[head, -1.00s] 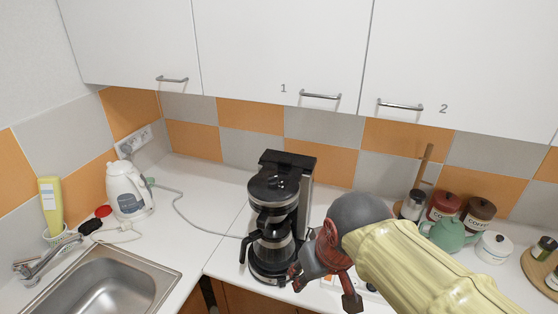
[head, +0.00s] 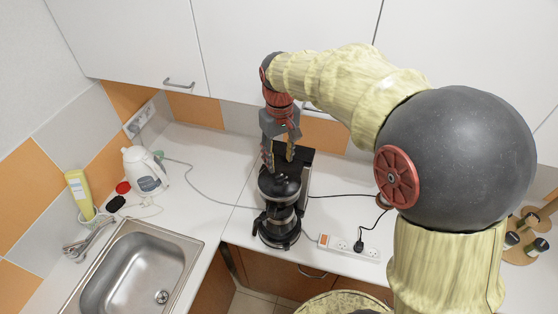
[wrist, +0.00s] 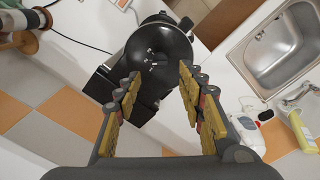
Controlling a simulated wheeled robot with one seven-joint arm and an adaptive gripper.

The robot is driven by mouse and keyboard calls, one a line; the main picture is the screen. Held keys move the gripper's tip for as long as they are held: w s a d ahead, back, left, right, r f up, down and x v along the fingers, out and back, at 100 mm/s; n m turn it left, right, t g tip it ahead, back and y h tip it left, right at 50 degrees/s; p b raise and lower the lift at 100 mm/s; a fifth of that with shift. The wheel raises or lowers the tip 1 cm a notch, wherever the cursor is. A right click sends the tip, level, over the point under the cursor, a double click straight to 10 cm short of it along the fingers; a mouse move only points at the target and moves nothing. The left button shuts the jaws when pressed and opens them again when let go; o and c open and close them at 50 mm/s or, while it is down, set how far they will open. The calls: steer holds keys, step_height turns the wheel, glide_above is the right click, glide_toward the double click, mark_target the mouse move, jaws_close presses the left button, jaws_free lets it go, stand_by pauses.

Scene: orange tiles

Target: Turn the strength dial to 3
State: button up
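The black coffee maker (head: 280,225) stands on the white counter, with its glass jug under a round black lid. In the wrist view the round black top of the coffee maker (wrist: 155,42) shows small white markings. I cannot make out a strength dial or its numbers for sure in either view. My gripper (head: 279,160) points down just above the coffee maker's top. In the wrist view my gripper (wrist: 159,75) is open and empty, with its yellow-padded fingers apart on both sides of the machine's upper body. I cannot tell whether they touch it.
A power strip (head: 350,247) with plugs and cables lies right of the coffee maker. A white kettle (head: 146,170) and a steel sink (head: 140,265) are to the left. White wall cabinets (head: 290,40) hang close above my arm. Counter between sink and coffee maker is mostly clear.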

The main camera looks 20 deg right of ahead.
mark_target(279, 176)
steer(key=shift+w+f+p, duration=0.1)
steer(key=shift+f+p, duration=0.4)
steer(key=shift+f, duration=3.4)
steer(key=shift+c, duration=1.2)
steer(key=c, duration=0.7)
jaws_close()
